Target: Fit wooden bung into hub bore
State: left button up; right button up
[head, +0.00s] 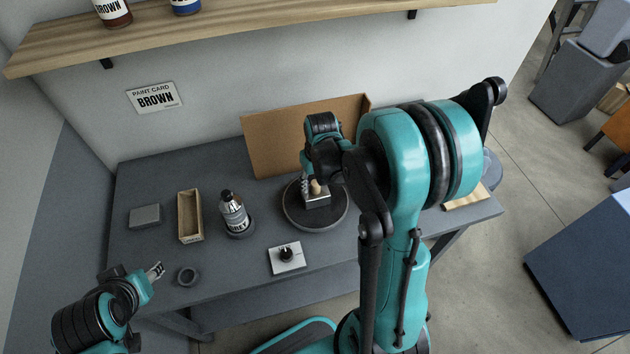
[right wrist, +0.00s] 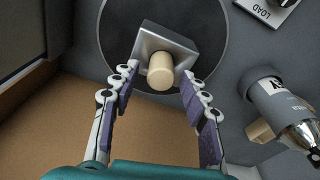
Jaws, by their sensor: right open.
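The wooden bung (head: 316,187) is a pale, round-ended peg. It stands on the grey metal square block (head: 318,201), which sits on the dark round turntable (head: 338,214). In the right wrist view the bung (right wrist: 161,72) points toward the camera at the block's (right wrist: 150,43) middle; its lower end is hidden, so I cannot tell how deep it sits in a bore. My right gripper (right wrist: 166,110) is open, with one finger on each side of the bung and a gap to both. My left gripper (head: 157,271) is low at the left, away from the bung; its opening is unclear.
A brown board (head: 270,140) stands behind the turntable. A white plate with a black knob (head: 290,264) and a dark ring (head: 187,276) lie near the front edge.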

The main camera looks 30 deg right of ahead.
notch_tip(320, 180, up, 12)
jog(key=s+f+p, duration=0.1)
jog(key=p, duration=0.2)
jog(key=s+a+r+t, duration=0.5)
jog(key=s+a+r, duration=0.2)
jog(key=s+a, duration=0.3)
jog(key=shift+s+a+t, duration=0.25)
jog(key=shift+a+t, duration=0.05)
jog(key=shift+t, duration=0.1)
notch_tip(320, 180, down, 13)
jog(key=b, duration=1.2)
jog(key=shift+b, duration=0.35)
jog(key=shift+f, duration=0.1)
